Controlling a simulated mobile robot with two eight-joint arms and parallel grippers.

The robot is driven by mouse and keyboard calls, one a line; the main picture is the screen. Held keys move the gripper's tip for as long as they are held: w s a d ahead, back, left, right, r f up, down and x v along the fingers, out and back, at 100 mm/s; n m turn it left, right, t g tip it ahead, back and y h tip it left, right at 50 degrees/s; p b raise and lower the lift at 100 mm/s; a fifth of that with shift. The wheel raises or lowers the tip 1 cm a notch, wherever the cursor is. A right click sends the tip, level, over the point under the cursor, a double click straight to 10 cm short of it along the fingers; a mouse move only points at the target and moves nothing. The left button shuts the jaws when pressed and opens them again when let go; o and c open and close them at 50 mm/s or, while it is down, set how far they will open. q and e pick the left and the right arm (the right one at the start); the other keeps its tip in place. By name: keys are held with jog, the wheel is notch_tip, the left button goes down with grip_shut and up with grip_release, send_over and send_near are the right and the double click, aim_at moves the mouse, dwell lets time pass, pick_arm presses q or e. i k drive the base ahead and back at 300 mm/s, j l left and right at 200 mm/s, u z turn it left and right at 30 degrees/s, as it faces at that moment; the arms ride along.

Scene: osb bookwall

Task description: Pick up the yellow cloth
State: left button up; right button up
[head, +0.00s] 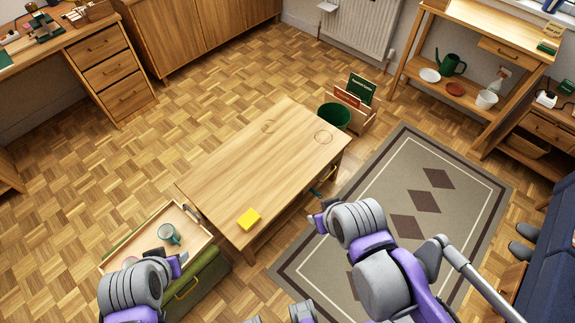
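The yellow cloth (248,219) lies as a small folded rectangle on the near end of the wooden coffee table (240,170). My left gripper (180,262) is at the lower left, by the tray and short of the cloth; its fingers are mostly hidden behind the grey arm links. My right gripper (316,218) is to the right of the cloth, beyond the table's right edge in the picture. Its fingers are small and partly hidden, so its opening cannot be made out. Neither gripper touches the cloth.
A wooden tray (118,259) with a teal mug (169,234) sits on a green box (203,277) left of the table. A green bin (334,116) and a magazine rack (367,116) stand past the table's far end. A patterned rug (393,170) lies right. The table's middle is clear.

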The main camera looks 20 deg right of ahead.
aim_at(250, 218)
jog(key=j+z, duration=0.1)
jog(key=z, duration=1.55)
jog(key=k+j+z, duration=0.2)
jog(key=k+j, duration=0.3)
jog(key=j, duration=0.1)
